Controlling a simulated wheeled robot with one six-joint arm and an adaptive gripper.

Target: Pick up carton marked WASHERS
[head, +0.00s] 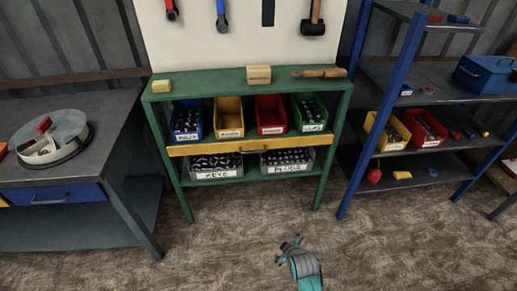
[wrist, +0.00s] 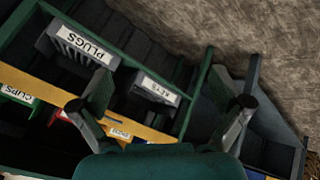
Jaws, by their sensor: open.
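No readable WASHERS mark shows in either view. A small tan carton-like block (head: 258,75) sits on top of the green shelf unit (head: 200,82), with no legible lettering. My gripper (head: 291,243) is in front of the unit, over the floor, clear of everything. In the wrist view my gripper (wrist: 168,106) is open and empty, its two fingers spread wide. Between and beyond them the wrist view shows the unit turned over, with the grey PLUGS bin (wrist: 85,45) and the grey KEYS bin (wrist: 158,90).
Blue, yellow, red and green bins (head: 308,113) fill the unit's upper shelf. A workbench (head: 100,110) stands left, a blue-framed rack (head: 362,150) right. The floor in front is clear.

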